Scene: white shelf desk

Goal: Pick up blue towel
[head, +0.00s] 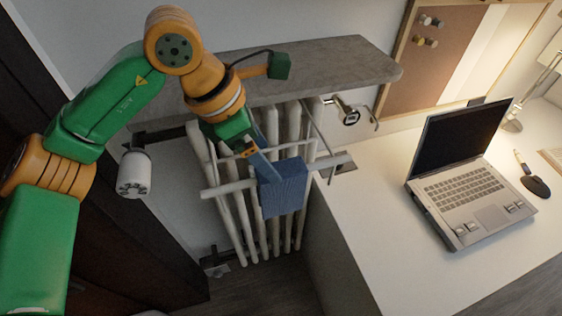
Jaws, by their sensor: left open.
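A blue towel (284,193) hangs over a bar of the white towel radiator in the middle of the head view. My left gripper (262,160) reaches down from the upper left, close above the towel. Its jaws are open, and its tips are near the towel's upper left edge; I cannot tell whether they touch it. Part of the towel's top lies behind the gripper. My right gripper does not show.
The white radiator (241,227) stands under a grey stone shelf (335,62). A white desk (378,248) with an open laptop (462,184) and a dark mouse (536,187) is to the right. A white radiator valve (133,174) sticks out at left.

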